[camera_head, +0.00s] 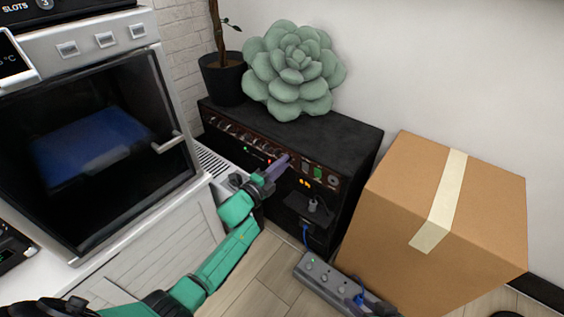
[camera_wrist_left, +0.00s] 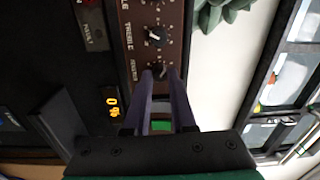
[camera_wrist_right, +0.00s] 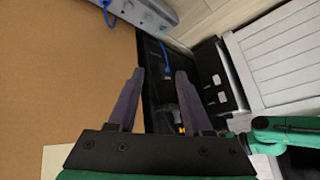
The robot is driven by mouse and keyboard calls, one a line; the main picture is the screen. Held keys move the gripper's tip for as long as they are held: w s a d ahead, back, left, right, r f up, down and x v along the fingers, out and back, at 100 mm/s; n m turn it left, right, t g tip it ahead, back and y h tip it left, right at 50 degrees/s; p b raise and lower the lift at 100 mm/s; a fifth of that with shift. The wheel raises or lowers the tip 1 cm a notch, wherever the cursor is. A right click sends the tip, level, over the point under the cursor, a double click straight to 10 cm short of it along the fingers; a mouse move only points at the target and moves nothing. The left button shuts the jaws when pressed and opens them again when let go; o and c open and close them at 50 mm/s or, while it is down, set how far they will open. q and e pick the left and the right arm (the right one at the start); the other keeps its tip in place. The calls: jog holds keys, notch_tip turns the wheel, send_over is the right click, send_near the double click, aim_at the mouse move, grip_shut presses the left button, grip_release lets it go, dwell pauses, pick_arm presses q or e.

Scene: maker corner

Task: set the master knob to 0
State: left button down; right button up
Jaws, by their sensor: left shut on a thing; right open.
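The black amplifier (camera_head: 350,140) stands against the wall, with a row of knobs along its brown panel. My left gripper (camera_head: 286,161) reaches the right part of that panel. In the left wrist view its two purple fingers (camera_wrist_left: 163,74) close around the master knob (camera_wrist_left: 161,72), beside a treble knob (camera_wrist_left: 156,36). The fingers hide much of the master knob. A small orange display (camera_wrist_left: 113,102) is lit near it, sideways; it seems to show a 0, and the rest is unclear. My right gripper (camera_wrist_right: 158,74) is open and empty, outside the head view.
A cardboard box (camera_head: 400,200) stands right of the amplifier. A power strip (camera_head: 330,278) with a blue plug lies on the floor in front. A green succulent (camera_head: 295,70) and a potted plant (camera_head: 222,80) stand at the amplifier's top and back. A white oven (camera_head: 100,60) is at left.

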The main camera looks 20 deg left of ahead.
jog(key=s+d+r+g+h+p, duration=0.35)
jog(key=s+d+r, duration=0.2)
jog(key=d, duration=0.25)
pick_arm(q)
jog(key=shift+n+y+p, duration=0.3)
jog(key=shift+n+p, duration=1)
jog(key=shift+n, duration=8.3)
pick_arm(e)
notch_tip(320, 180, down, 7)
jog(key=w+m+g, duration=0.1)
jog(key=shift+d+r, duration=0.2)
jog(key=shift+d, duration=0.1)
jog(key=shift+f, duration=0.1)
pick_arm(q)
jog(key=c, duration=0.7)
grip_release()
jog(key=shift+c, duration=0.2)
jog(key=p+v, duration=0.4)
jog(key=v, duration=1)
jog(key=shift+s, duration=0.3)
pick_arm(e)
jog(key=s+d+f, duration=0.2)
jog(key=s+f, duration=0.2)
jog(key=f, duration=0.5)
jog(key=shift+d+f, duration=0.25)
